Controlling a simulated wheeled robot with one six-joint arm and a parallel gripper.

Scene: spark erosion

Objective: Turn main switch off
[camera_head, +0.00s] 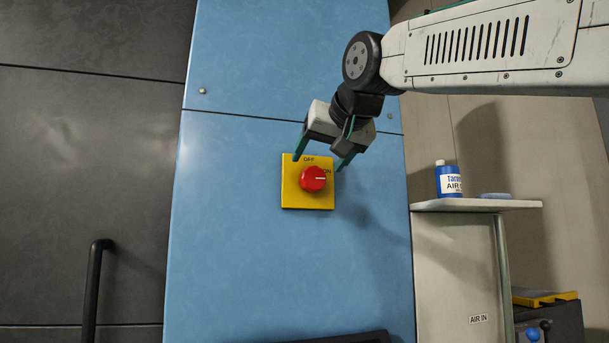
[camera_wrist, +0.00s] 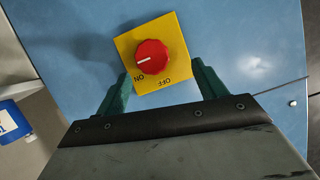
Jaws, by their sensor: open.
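The main switch is a red round knob (camera_head: 313,179) on a yellow square plate (camera_head: 307,203), mounted on a blue panel. OFF is printed above the knob and ON to its right. The white mark on the knob points right, toward ON. My gripper (camera_head: 321,162) is in front of the plate's upper part, its two green fingers apart with nothing between them. In the wrist view the knob (camera_wrist: 152,57) lies just beyond the fingertips, roughly midway between them, and its mark points left toward ON. I cannot tell whether a fingertip touches the plate.
The blue panel (camera_head: 260,260) is clear around the plate. At right a shelf (camera_head: 440,206) holds a blue bottle (camera_head: 449,181) with a white label. A dark door with a black handle (camera_head: 93,290) is at left. A dark edge (camera_head: 350,339) shows at the bottom.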

